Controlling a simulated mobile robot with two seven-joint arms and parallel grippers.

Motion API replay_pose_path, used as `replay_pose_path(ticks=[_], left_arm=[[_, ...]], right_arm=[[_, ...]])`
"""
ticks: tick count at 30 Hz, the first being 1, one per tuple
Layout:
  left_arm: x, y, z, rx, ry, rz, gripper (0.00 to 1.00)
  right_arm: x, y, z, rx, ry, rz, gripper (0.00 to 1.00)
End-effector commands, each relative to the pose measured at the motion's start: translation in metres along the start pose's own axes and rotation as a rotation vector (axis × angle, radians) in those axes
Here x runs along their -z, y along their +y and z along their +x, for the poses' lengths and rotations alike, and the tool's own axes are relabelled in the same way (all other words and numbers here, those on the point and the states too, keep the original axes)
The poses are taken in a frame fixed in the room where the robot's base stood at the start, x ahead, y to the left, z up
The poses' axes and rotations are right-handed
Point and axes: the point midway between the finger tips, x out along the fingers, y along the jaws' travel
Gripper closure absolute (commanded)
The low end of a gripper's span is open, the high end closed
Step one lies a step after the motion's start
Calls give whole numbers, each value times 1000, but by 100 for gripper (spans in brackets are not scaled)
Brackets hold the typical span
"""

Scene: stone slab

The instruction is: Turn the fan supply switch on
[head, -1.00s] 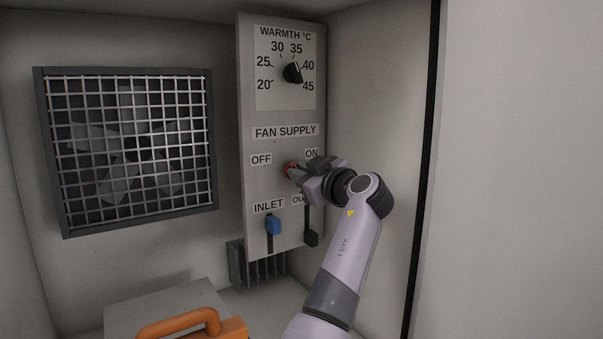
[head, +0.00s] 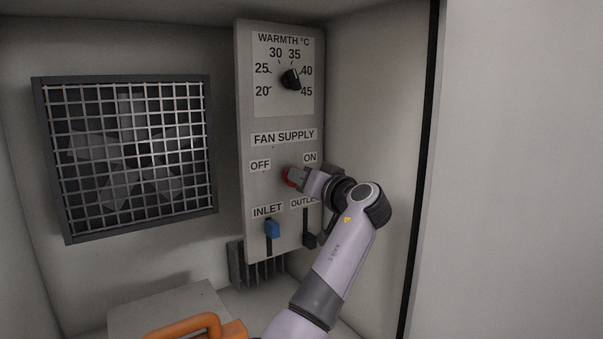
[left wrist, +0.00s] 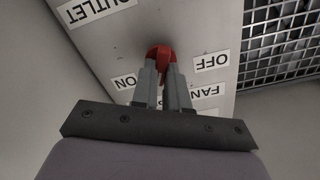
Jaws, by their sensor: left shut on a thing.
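The red fan supply switch (head: 287,175) is a knob on the grey panel (head: 262,191), below the FAN SUPPLY label (head: 284,137) and between the OFF label (head: 260,166) and ON label (head: 310,157). My left gripper (head: 295,177) reaches it from the right and is shut on it. In the left wrist view the red knob (left wrist: 160,54) shows between the two grey fingertips (left wrist: 160,72), beside the ON label (left wrist: 125,82) and OFF label (left wrist: 212,62). The fingers hide part of the knob, so I cannot tell where it points. My right gripper is not in view.
Above is the black warmth dial (head: 290,79). Below are the blue inlet slider (head: 272,228) and the black outlet slider (head: 309,240), close under my arm. A fan grille (head: 130,155) is at left. An orange handle (head: 190,326) stands in front.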

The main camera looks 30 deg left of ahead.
Motion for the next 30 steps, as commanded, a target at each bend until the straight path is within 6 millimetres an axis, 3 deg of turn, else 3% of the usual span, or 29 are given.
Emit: replay_pose_path(ticks=[12,30], left_arm=[[3,-1,1,2,4,211,100],[3,0,1,3,7,249,100]], right_arm=[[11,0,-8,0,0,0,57],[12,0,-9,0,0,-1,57]])
